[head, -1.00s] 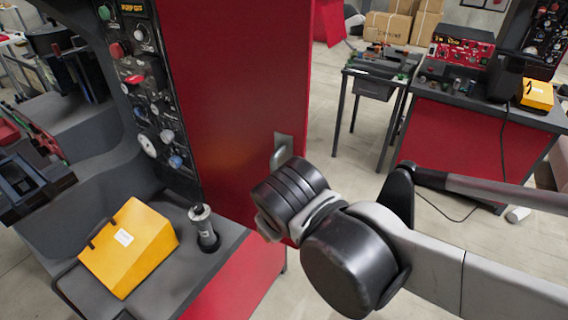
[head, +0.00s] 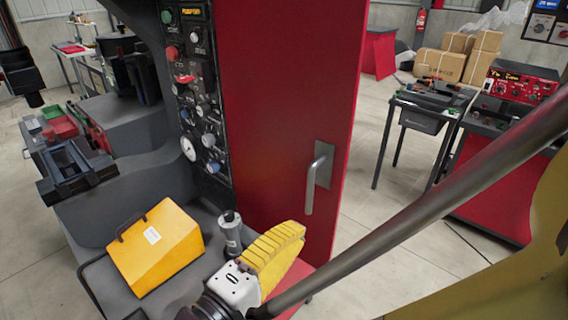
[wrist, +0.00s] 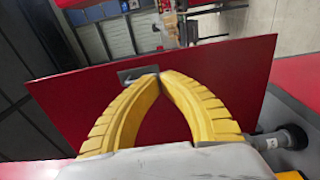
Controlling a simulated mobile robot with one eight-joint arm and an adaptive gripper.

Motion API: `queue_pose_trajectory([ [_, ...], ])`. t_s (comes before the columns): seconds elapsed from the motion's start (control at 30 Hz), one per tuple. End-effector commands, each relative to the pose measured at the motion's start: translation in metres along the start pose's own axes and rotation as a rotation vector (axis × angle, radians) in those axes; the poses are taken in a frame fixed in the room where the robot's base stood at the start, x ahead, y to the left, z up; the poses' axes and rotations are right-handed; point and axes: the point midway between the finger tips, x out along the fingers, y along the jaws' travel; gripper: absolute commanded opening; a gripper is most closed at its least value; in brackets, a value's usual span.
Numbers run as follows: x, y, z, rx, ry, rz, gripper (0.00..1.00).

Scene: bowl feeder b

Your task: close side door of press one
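The red side door (head: 285,110) of the press stands upright beside the dark control panel, its broad face towards me. Its metal handle (head: 318,178) is on the right part of that face. My gripper (head: 300,230), with yellow ribbed fingers, is below and left of the handle, apart from it in the head view. In the wrist view the fingertips of my gripper (wrist: 160,74) meet, with nothing seen between them. The door (wrist: 90,95) fills the space behind them, and the handle (wrist: 138,74) shows just left of the tips. The door's hinge is not clear.
A yellow box (head: 155,245) and a grey cylindrical post (head: 231,232) stand on the press table, close to my gripper. The control panel (head: 195,90) is left of the door. A side table (head: 432,105) and cardboard boxes (head: 455,60) are behind, right.

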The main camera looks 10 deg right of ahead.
Motion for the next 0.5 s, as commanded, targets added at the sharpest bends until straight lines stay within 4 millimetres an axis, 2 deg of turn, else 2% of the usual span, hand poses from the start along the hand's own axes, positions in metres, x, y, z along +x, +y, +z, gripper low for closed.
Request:
queue_pose_trajectory([
  [0.3,0.07,0.001,0.002,-0.001,-0.006,-0.002,0.0],
  [0.5,0.102,0.0,0.003,-0.001,-0.005,-0.002,0.0],
])
